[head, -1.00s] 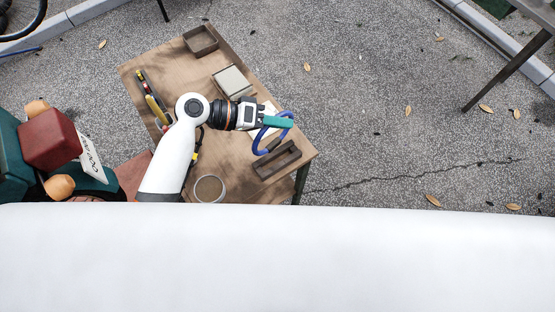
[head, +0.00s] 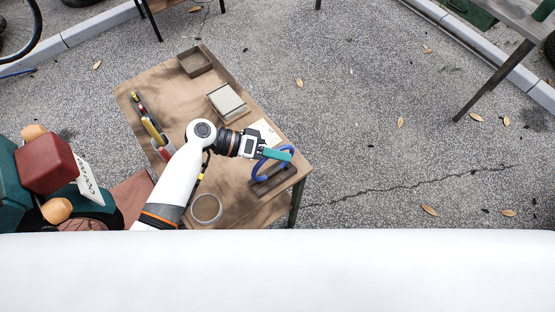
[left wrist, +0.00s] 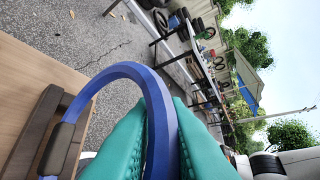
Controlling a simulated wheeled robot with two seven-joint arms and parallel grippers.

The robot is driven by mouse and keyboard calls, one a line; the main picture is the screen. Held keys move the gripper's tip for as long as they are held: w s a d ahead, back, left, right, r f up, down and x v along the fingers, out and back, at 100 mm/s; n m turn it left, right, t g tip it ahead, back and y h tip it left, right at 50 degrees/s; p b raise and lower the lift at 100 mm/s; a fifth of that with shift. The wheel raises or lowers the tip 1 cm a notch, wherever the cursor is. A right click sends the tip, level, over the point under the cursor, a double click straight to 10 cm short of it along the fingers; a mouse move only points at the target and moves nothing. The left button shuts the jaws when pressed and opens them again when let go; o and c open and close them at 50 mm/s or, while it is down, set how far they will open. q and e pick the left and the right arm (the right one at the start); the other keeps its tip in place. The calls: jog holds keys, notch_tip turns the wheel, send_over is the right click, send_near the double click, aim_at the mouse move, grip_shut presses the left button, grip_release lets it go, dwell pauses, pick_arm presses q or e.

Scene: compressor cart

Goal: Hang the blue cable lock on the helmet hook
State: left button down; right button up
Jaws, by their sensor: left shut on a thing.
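My left gripper (head: 277,154) is shut on the blue cable lock (head: 258,170), a ring-shaped loop, above the right end of the wooden table. In the left wrist view the blue loop (left wrist: 152,88) rises between the green fingers (left wrist: 160,140) and curves down to the left to a dark fitting. In the head view the loop overlaps a brown tray, and I cannot tell whether they touch. I do not see the helmet hook in either view. My right gripper is not in view.
The wooden table (head: 165,85) holds an open brown box (head: 195,61), a grey-lidded box (head: 227,102), a brown tray (head: 272,183), a round container (head: 206,208) and tools (head: 150,130). A red block (head: 46,166) is at left. Paved ground to the right is largely free.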

pick_arm(q)
notch_tip(320, 180, down, 3)
jog(key=shift+f, duration=0.2)
jog(key=shift+f, duration=0.1)
jog(key=c, duration=1.4)
grip_release()
jog(key=shift+c, duration=0.2)
jog(key=p+v, duration=0.2)
jog(key=v, duration=1)
jog(key=shift+s+p, duration=0.2)
jog(key=shift+p, duration=0.1)
jog(key=shift+f, duration=0.15)
